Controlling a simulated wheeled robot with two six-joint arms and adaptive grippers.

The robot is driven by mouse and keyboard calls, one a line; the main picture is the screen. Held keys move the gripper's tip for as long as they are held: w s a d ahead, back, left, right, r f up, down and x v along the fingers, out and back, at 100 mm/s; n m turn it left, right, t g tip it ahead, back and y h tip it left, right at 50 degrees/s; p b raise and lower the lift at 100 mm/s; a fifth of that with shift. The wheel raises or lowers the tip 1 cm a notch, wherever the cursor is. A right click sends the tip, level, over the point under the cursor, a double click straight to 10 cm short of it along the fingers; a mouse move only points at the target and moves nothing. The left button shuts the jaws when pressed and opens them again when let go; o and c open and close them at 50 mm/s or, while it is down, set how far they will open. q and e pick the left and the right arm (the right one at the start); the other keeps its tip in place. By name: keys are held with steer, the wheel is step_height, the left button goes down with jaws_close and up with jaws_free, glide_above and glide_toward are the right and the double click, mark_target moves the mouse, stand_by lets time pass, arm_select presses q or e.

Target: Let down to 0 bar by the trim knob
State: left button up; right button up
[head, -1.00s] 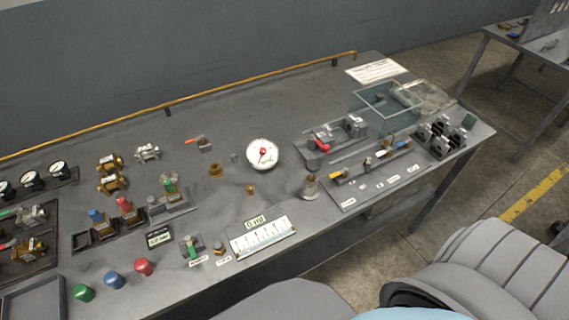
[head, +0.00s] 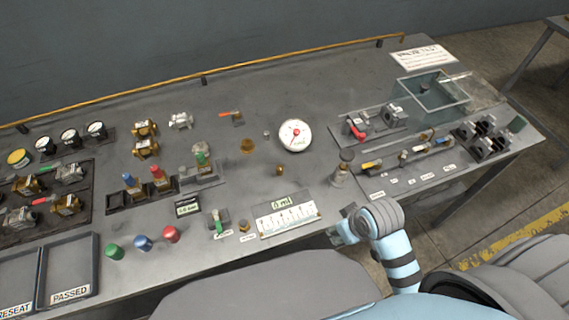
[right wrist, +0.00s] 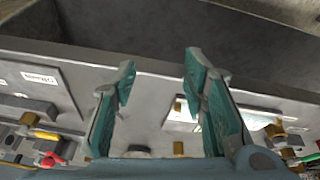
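A round white gauge with a red centre (head: 295,136) lies on the bench; its reading is too small to tell. A small brass knob (head: 244,226) with an unreadable label sits between a green-handled valve (head: 217,224) and a white scale plate (head: 288,219). I cannot tell whether it is the trim knob. A small display (head: 281,202) stands behind the scale, and a dark display (head: 187,209) stands further left. My right gripper (head: 343,226) is at the bench's front edge, right of the scale. In the right wrist view its teal fingers (right wrist: 160,75) are apart and empty. My left gripper is not in view.
A metal post with a dark knob (head: 342,170) stands just behind my right gripper. Green, blue and red caps (head: 143,243) line the front left. A clear bin (head: 430,95) and valve racks fill the right side. The bench is bare behind the gauge.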

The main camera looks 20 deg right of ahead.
mark_target(281, 168)
steer(key=w+a+r+n, duration=0.1)
steer(key=w, duration=0.2)
steer(key=w+r+n+y, duration=0.1)
steer(key=w+r, duration=0.1)
steer(key=w, duration=0.2)
steer(key=w+a+r+n, duration=0.1)
steer(key=w+r, duration=0.1)
steer(key=w, duration=0.1)
steer(key=shift+w+a+n+y, duration=0.3)
steer(key=shift+w+a, duration=0.05)
steer(key=w+a+r+n+y, duration=0.2)
steer(key=w+a+r+n, duration=0.15)
steer(key=w+r, duration=0.5)
steer(key=shift+n+g, duration=0.25)
steer(key=shift+g, duration=0.05)
steer(key=b+x, duration=0.1)
steer(key=x, duration=0.3)
steer(key=d+b+x, duration=0.1)
steer(key=x, duration=0.9)
steer(key=shift+w+d+f+b, duration=0.1)
steer(key=shift+f+b, duration=0.3)
jaws_close()
steer(key=shift+r, duration=0.1)
